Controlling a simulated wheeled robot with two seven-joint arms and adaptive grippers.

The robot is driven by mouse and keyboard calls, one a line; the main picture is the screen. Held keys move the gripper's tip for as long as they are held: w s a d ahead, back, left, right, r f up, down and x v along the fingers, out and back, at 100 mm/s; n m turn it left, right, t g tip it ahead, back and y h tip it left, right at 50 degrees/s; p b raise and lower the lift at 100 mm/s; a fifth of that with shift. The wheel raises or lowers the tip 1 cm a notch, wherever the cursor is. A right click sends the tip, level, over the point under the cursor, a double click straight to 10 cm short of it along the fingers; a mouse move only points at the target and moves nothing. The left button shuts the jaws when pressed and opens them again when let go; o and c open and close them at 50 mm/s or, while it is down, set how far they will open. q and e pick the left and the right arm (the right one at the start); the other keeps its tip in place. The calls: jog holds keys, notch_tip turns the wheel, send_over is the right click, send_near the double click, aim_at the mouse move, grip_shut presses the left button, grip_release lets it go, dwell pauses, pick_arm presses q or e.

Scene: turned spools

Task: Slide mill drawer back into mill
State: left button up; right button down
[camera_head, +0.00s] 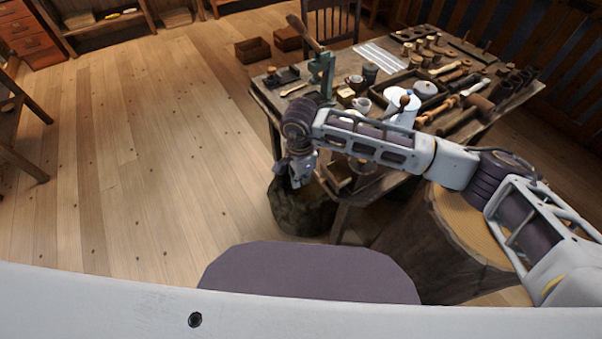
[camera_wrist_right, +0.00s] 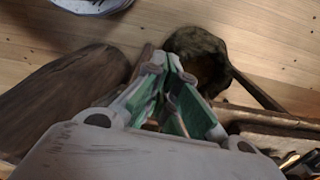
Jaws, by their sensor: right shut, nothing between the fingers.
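My right gripper (camera_head: 299,178) hangs pointing down just off the near left edge of the table, above a dark stump on the floor. In the right wrist view its green-padded fingers (camera_wrist_right: 172,66) are together, with nothing between them. A brown, box-like wooden piece (camera_head: 337,173) shows at the table's near edge, right of the gripper and below my forearm. It may be the mill or its drawer; I cannot tell which. My forearm covers part of that area. My left gripper is not in view.
The worktable (camera_head: 262,98) carries a green clamp-like tool (camera_head: 322,72), a white pot (camera_head: 402,108), cups and many turned wooden pieces. The dark stump (camera_wrist_right: 198,55) is below the gripper. A large stump (camera_head: 440,245) stands right. The floor at left is clear.

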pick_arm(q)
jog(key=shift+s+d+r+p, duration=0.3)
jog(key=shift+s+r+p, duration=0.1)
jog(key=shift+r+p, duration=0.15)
pick_arm(e)
jog(key=w+d+f, duration=0.2)
jog(key=d+f, duration=0.1)
jog(key=f, duration=0.3)
jog(key=shift+d+f, duration=0.25)
jog(key=shift+f, duration=0.1)
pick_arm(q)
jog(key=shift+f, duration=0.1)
pick_arm(e)
jog(key=shift+w, duration=0.1)
